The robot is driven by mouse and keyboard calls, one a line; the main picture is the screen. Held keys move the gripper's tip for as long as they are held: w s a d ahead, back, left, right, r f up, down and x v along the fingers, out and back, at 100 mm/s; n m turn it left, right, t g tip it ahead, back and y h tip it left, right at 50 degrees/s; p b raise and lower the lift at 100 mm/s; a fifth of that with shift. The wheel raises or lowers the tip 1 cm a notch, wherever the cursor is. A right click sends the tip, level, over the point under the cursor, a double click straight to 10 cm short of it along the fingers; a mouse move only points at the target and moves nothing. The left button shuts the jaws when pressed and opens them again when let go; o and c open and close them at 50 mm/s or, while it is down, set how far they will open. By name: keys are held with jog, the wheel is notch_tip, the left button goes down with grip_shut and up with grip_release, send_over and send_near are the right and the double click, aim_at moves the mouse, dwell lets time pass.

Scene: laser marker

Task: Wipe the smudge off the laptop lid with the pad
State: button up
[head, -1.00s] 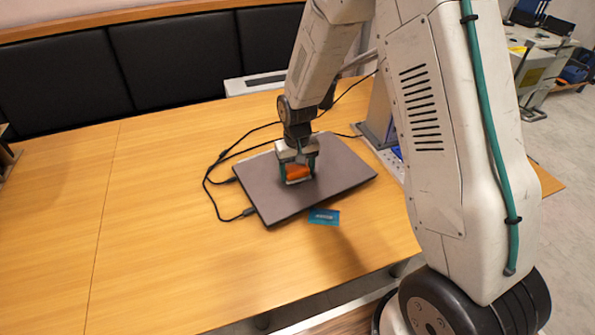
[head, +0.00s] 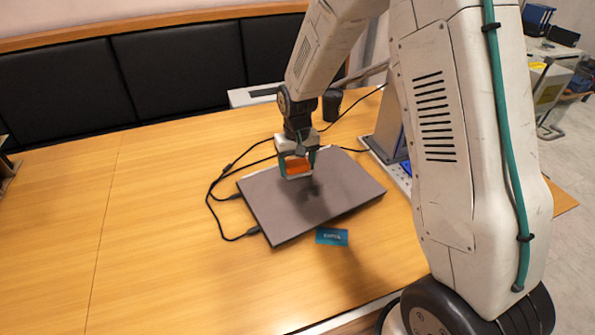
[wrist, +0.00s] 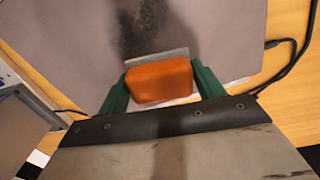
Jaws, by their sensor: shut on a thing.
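The closed grey laptop (head: 345,190) lies on the wooden table, and its lid also fills the upper part of the wrist view (wrist: 215,35). A dark, speckled smudge (wrist: 143,28) shows on the lid just beyond the pad; in the head view a faint dark patch (head: 312,204) is hard to tell from shadow. My gripper (head: 297,170) is shut on the orange pad (wrist: 160,82), one green finger on each side. The pad is over the far part of the lid, its pale underside close to the surface; I cannot tell whether it touches.
A blue card (head: 332,236) lies in front of the laptop. Black cables (head: 213,207) run along its left side and behind it. A grey device (head: 388,140) stands to the right, and a dark cup (head: 332,104) behind.

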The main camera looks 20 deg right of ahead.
aim_at(297, 162)
jog(key=shift+r, duration=1.8)
